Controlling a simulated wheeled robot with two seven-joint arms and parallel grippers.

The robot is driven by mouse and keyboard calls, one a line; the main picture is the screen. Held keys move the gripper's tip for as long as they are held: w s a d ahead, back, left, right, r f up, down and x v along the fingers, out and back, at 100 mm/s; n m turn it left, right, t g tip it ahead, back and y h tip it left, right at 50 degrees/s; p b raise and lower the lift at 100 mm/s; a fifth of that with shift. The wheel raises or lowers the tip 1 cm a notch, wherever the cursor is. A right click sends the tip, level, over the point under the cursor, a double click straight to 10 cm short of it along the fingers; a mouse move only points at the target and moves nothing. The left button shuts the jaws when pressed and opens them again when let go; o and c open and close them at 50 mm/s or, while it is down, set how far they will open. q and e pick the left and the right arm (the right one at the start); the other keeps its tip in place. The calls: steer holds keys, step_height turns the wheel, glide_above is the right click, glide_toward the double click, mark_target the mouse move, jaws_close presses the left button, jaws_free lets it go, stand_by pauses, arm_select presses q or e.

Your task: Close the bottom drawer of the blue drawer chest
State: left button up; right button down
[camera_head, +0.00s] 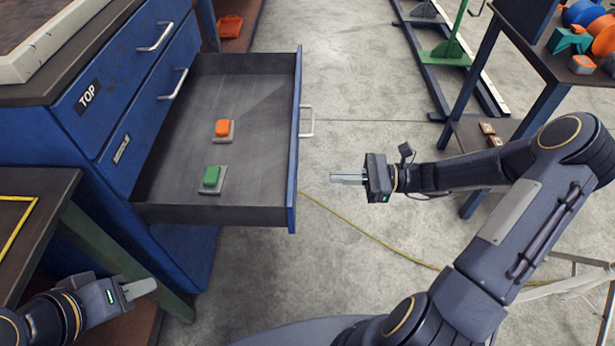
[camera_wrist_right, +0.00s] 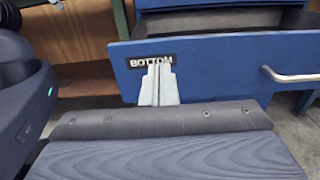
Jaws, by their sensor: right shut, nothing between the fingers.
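The blue drawer chest (camera_head: 95,125) stands at the left in the head view, with its TOP and MIDDLE drawers shut. The bottom drawer (camera_head: 260,90) is pulled far out. It holds an orange-topped block (camera_head: 222,128) and a green-topped block (camera_head: 211,178). My right gripper (camera_head: 335,178) is shut and empty, to the right of the drawer front (camera_head: 294,150) and its handle (camera_head: 307,121), apart from them in the head view. In the right wrist view the fingers (camera_wrist_right: 160,80) point at the BOTTOM label on the drawer front (camera_wrist_right: 220,62). My left gripper (camera_head: 140,289) is at the lower left, its fingers seemingly together.
A dark table (camera_head: 30,210) with a yellow line is at the left, near my left gripper. A workbench with colourful parts (camera_head: 585,40) stands at the upper right. A yellow cable (camera_head: 370,240) lies on the floor.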

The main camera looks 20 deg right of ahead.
arm_select(q)
steer(key=shift+f+b, duration=0.6)
steer(key=shift+f, duration=0.15)
arm_select(e)
steer(key=x, duration=0.7)
steer(key=shift+a, duration=0.3)
steer(key=shift+a, duration=0.1)
